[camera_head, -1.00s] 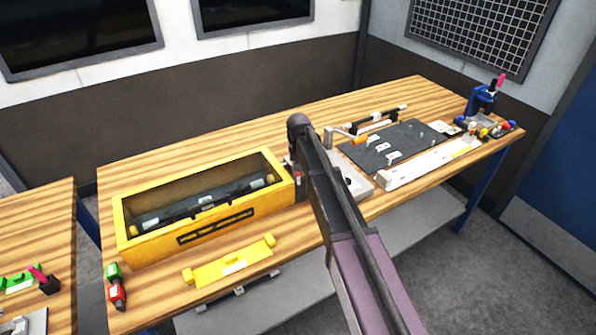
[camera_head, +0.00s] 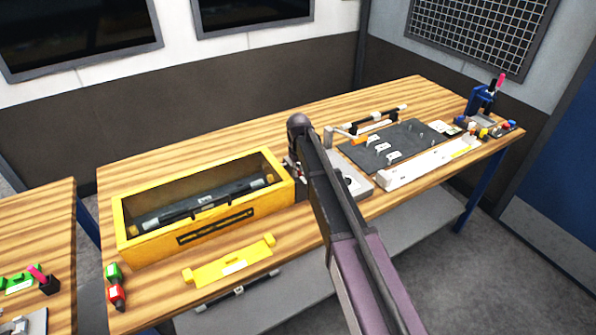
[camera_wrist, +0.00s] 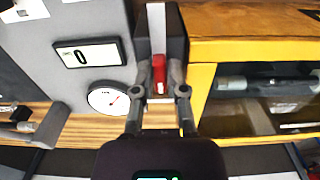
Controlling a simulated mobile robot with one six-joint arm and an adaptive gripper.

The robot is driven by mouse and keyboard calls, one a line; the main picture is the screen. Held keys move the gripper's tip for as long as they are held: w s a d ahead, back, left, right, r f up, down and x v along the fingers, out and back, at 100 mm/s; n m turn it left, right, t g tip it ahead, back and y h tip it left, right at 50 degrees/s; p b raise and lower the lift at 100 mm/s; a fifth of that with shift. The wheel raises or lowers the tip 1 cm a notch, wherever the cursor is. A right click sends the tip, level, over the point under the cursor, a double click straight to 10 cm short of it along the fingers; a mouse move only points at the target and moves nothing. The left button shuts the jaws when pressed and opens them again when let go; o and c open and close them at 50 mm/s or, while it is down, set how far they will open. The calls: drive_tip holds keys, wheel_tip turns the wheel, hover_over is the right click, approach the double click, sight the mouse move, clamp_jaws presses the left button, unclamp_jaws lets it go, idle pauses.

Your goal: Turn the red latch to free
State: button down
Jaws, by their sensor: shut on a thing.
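The red latch (camera_wrist: 158,75) shows in the wrist view on a dark block with a pale strip (camera_wrist: 157,25), next to the yellow box (camera_wrist: 202,90). My gripper (camera_wrist: 159,84) has one finger on each side of the latch and is shut on it. The latch stands roughly in line with the pale strip. In the head view my arm hides the latch and most of the gripper. The yellow box (camera_head: 150,247) there has a dark cylindrical part (camera_head: 200,203) inside.
A grey unit with a digital display (camera_wrist: 87,54) and a round dial (camera_wrist: 107,99) stands left of the latch block. A yellow holder (camera_head: 230,264) lies in front of the box. A dark board (camera_head: 395,148) and a white rail (camera_head: 430,163) lie to the right.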

drive_tip(key=c, duration=0.7)
unclamp_jaws()
drive_tip(key=shift+m, duration=0.4)
drive_tip(key=m, duration=0.6)
drive_tip(key=shift+m, duration=0.4)
wheel_tip(320, 180, up, 14)
drive_tip(key=p, duration=1.4)
drive_tip(key=s+d+f+b, duration=2)
drive_tip(key=s, duration=0.1)
drive_tip(key=shift+s+d+f+b, duration=0.25)
drive_tip(key=shift+d+f+b, duration=0.05)
drive_tip(key=shift+f+b, duration=0.05)
